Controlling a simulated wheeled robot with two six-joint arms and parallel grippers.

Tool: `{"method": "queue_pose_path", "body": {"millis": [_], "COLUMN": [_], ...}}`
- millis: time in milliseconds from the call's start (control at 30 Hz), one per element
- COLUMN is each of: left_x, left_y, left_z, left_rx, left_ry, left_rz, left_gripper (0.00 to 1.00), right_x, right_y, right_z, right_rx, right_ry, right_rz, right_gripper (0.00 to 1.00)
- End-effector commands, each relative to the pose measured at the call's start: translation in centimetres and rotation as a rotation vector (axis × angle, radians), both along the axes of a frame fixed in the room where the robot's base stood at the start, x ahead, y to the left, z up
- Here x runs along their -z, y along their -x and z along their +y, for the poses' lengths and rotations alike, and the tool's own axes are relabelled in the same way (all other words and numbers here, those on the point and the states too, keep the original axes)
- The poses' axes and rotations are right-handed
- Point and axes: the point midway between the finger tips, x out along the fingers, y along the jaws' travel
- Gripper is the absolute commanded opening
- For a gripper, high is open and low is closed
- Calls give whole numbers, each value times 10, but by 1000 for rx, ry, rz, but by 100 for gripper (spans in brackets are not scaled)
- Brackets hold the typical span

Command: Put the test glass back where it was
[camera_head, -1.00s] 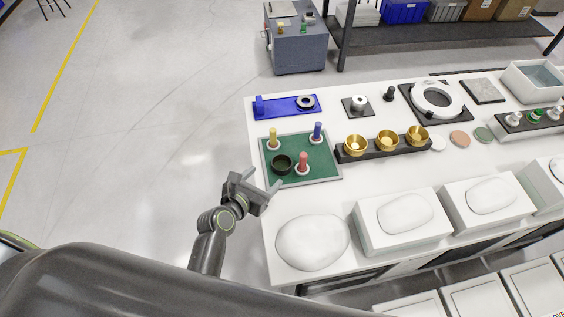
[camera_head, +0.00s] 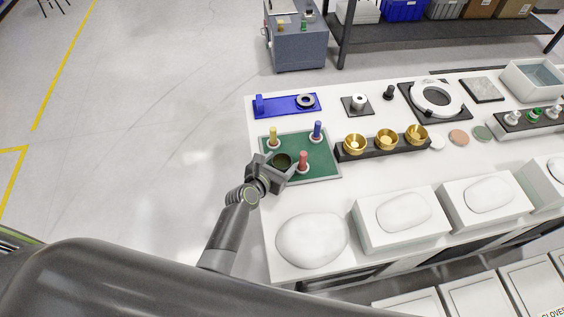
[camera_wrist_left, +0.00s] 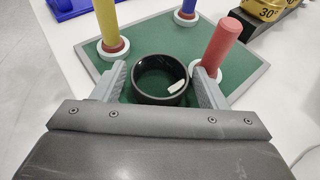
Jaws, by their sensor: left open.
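A dark, round, open-topped piece with a small white mark inside (camera_wrist_left: 162,80) sits on the green tray (camera_head: 319,168); I take it as the test glass, but cannot be sure. It also shows in the head view (camera_head: 282,158), partly hidden by my gripper. My left gripper (camera_head: 278,164) is open, with one finger on each side of this piece. In the left wrist view the gripper (camera_wrist_left: 160,77) is very close around it; I cannot tell whether the fingers touch it. My right gripper is not in view.
A yellow peg (camera_head: 273,136), a blue peg (camera_head: 317,130) and a red peg (camera_head: 303,160) stand on the tray close by. Brass cups (camera_head: 387,139) sit in a black holder to the right. A white rounded lump (camera_head: 312,241) lies in front. Left of the table is open floor.

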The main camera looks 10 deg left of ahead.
Motion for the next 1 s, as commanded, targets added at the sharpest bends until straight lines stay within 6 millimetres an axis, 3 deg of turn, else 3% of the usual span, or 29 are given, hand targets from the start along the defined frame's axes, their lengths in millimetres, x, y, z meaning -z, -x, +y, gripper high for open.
{"method": "queue_pose_path", "body": {"millis": [233,567,800,1000], "left_x": [1,0,-4,-35], "left_y": [-1,-1,-1,-1], "left_z": [0,0,0,0], "left_rx": [-1,-1,-1,-1], "left_ry": [0,0,1,0], "left_rz": [0,-1,-2,-5], "left_gripper": [67,25,23,23], "right_x": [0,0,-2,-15], "right_y": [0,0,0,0], "right_z": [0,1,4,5], "right_rx": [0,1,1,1], "right_ry": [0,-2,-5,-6], "right_rz": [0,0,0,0], "right_gripper": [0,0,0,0]}}
